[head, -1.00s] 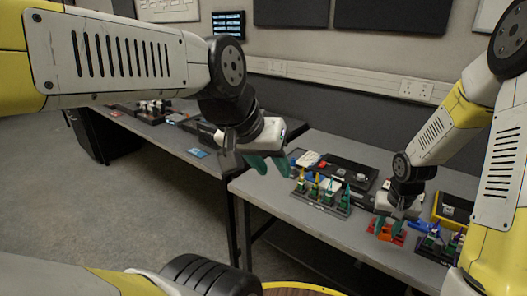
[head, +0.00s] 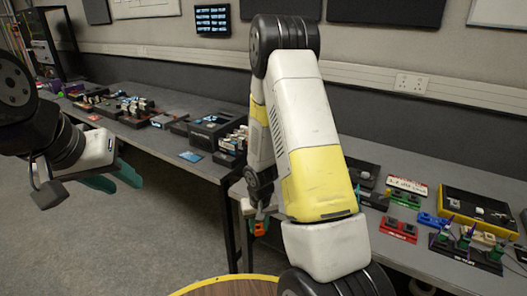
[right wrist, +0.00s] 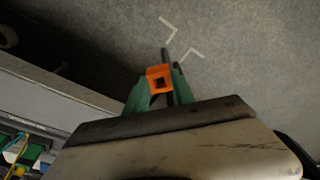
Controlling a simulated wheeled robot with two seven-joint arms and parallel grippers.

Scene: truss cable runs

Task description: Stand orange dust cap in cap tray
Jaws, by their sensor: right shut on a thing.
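The orange dust cap (right wrist: 159,79) is held between the teal fingertips of my right gripper (right wrist: 160,90); a dark square opening shows in it. In the head view the cap (head: 260,229) is a small orange patch by the bench's front left edge, and my right arm covers part of that gripper. In the right wrist view, floor lies behind the cap. My left gripper (head: 114,180) is at the far left, its teal fingers apart and empty, away from the benches. I cannot tell which holder is the cap tray; a red block with dark recesses (head: 398,230) sits on the right bench.
A black rack with green and purple connectors (head: 466,249) stands at the bench's right front. A green block (head: 404,199), a blue part (head: 433,220) and a yellow-edged black case (head: 480,209) lie near. My right arm hides the bench's middle. A gap separates the benches.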

